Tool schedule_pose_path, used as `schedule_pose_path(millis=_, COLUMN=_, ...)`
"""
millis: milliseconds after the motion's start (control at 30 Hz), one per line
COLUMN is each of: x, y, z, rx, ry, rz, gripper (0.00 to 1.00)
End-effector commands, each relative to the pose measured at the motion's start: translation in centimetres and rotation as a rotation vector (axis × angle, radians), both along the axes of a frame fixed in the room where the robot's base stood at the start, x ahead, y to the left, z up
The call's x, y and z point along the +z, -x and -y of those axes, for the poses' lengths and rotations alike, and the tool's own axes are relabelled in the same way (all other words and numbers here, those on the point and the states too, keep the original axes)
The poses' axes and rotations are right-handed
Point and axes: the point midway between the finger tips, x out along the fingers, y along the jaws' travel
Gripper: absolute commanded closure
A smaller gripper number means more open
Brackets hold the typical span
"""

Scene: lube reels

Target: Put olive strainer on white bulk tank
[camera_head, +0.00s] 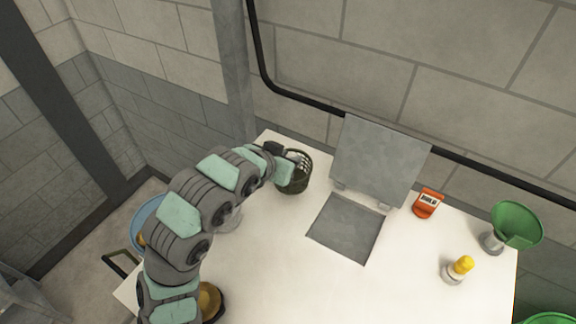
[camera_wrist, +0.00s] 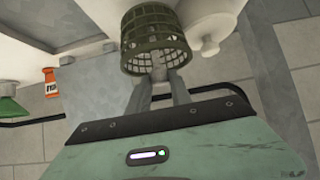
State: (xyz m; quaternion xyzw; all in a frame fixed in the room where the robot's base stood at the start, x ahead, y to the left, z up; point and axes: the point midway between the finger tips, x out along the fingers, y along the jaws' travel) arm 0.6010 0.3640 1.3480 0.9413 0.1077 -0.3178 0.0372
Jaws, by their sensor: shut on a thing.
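The olive strainer (camera_head: 294,183) is a round basket with slotted walls. It is near the back left edge of the white top (camera_head: 275,265), which may be the white bulk tank; I cannot tell for sure. My gripper (camera_wrist: 162,82) is shut on the strainer's near wall, and the basket (camera_wrist: 153,22) is in front of the fingers in the wrist view. I cannot tell whether the strainer touches the white surface. In the head view my arm hides part of the surface at left.
A grey square plate (camera_head: 345,228) lies in the top, with a raised grey panel (camera_head: 380,160) behind it. A rounded white thing (camera_wrist: 205,35) is beside the strainer.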

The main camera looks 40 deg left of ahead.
Motion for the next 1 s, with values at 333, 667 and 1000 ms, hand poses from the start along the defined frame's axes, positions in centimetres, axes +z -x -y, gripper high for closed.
schedule_pose_path(millis=333, x=-2.9, y=0.0, z=0.1, rx=0.000, ry=0.003, rz=-0.002, gripper=1.00)
schedule_pose_path(millis=667, x=-4.0, y=0.0, z=0.0, rx=0.000, ry=-0.002, rz=0.001, gripper=1.00)
schedule_pose_path(millis=1000, x=-4.3, y=0.0, z=0.0, rx=-0.001, ry=-0.001, rz=0.001, gripper=0.59)
